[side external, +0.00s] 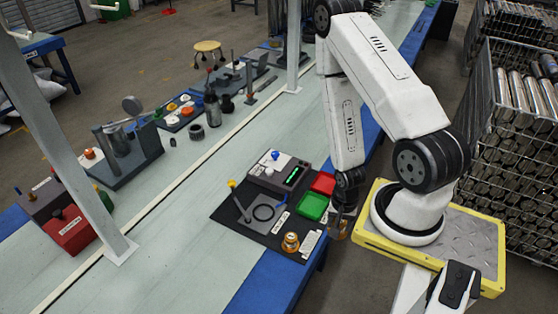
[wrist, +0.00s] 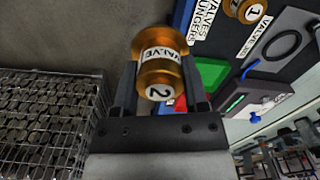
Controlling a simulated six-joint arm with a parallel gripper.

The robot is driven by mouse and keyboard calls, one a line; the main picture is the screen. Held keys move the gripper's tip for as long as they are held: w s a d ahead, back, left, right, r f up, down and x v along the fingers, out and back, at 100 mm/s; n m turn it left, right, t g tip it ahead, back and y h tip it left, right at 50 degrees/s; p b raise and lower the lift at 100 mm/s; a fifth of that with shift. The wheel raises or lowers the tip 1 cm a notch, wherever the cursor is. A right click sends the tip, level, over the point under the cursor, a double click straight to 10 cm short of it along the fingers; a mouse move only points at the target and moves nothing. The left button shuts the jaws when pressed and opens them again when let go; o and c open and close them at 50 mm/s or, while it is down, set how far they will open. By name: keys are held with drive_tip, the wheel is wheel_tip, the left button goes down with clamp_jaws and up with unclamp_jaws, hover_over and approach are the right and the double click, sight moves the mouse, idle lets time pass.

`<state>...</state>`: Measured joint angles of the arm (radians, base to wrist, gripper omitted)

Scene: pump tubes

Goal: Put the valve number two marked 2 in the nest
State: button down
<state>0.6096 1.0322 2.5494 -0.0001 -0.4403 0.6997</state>
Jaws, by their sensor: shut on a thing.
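The brass valve marked 2 (wrist: 160,50) is large in the wrist view, with a VALVE label on its side. My gripper (wrist: 158,72) is shut on it, one finger at each side. In the side view my gripper (side external: 341,222) hangs at the right edge of the dark mat, with the small brass valve (side external: 337,232) below it. The grey plate with a dark ring (side external: 263,212), which looks like the nest, lies on the mat to the left; nothing stands in the ring. The ring also shows in the wrist view (wrist: 283,45).
A second brass valve, marked 1 (wrist: 250,10), stands on the mat's front part (side external: 290,242). A green tray (side external: 313,206) and a red tray (side external: 323,183) lie between my gripper and the plate. A yellow-topped post (side external: 238,199) and a grey box with a display (side external: 280,172) stand nearby.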

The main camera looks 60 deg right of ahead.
drive_tip(key=shift+s+r, duration=0.1)
idle(0.6)
drive_tip(key=shift+w+d, duration=0.1)
drive_tip(key=shift+w, duration=0.45)
drive_tip(key=w+r, duration=0.1)
drive_tip(key=w, duration=1.2)
drive_tip(key=w+d+f, duration=0.1)
drive_tip(key=w+f, duration=0.1)
drive_tip(key=w, duration=0.2)
drive_tip(key=w+d+f, duration=0.1)
drive_tip(key=w+f, duration=0.2)
drive_tip(key=w+d+f, duration=0.1)
drive_tip(key=w+f, duration=0.2)
drive_tip(key=w, duration=0.1)
drive_tip(key=shift+w+f, duration=0.15)
drive_tip(key=shift+w, duration=0.2)
drive_tip(key=shift+w+d+f, duration=0.1)
drive_tip(key=shift+w+f, duration=0.35)
drive_tip(key=shift+f, duration=0.05)
